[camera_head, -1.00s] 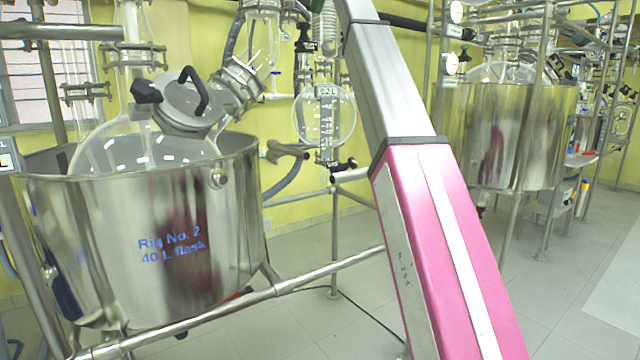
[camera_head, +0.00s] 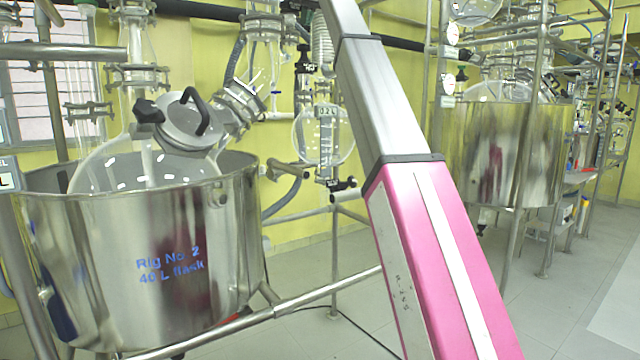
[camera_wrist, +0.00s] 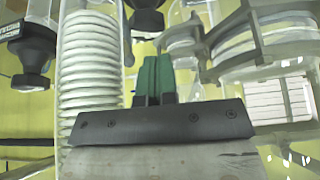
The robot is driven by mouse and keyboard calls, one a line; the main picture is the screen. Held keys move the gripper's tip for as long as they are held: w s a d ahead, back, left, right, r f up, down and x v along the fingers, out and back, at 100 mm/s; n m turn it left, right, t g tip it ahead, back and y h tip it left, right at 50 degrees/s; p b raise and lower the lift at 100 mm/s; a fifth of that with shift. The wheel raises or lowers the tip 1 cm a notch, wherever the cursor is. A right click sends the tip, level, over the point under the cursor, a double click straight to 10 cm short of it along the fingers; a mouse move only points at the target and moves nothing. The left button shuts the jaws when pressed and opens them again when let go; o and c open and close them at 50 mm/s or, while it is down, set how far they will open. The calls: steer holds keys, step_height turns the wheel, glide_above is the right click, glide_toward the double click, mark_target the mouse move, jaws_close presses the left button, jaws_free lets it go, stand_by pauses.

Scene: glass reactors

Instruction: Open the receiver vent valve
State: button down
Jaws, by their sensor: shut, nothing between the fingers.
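The round glass receiver (camera_head: 341,137) with a volume label hangs on the frame behind my arm in the head view. A dark valve body (camera_head: 303,62) stands above it, and a black-handled valve (camera_head: 343,184) sits below it. I cannot tell for sure which is the vent valve. My gripper (camera_wrist: 155,66) shows in the wrist view with its green fingers shut together and empty. A black knob (camera_wrist: 147,20) is just above the fingertips in that picture; I cannot tell whether they touch. Another black knob (camera_wrist: 32,48) hangs at the left. The gripper is not visible in the head view.
A coiled white condenser (camera_wrist: 88,60) is close on the left of the fingers, with clamped glass joints (camera_wrist: 235,40) on the right. A steel vessel (camera_head: 130,265) with a glass flask fills the left, with another steel vessel (camera_head: 500,150) at right. Metal rails cross between.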

mark_target(304, 48)
step_height(304, 48, down, 7)
steer(key=shift+r, duration=0.15)
stand_by(0.4)
steer(key=shift+d, duration=0.1)
stand_by(0.5)
steer(key=shift+d+f, duration=0.2)
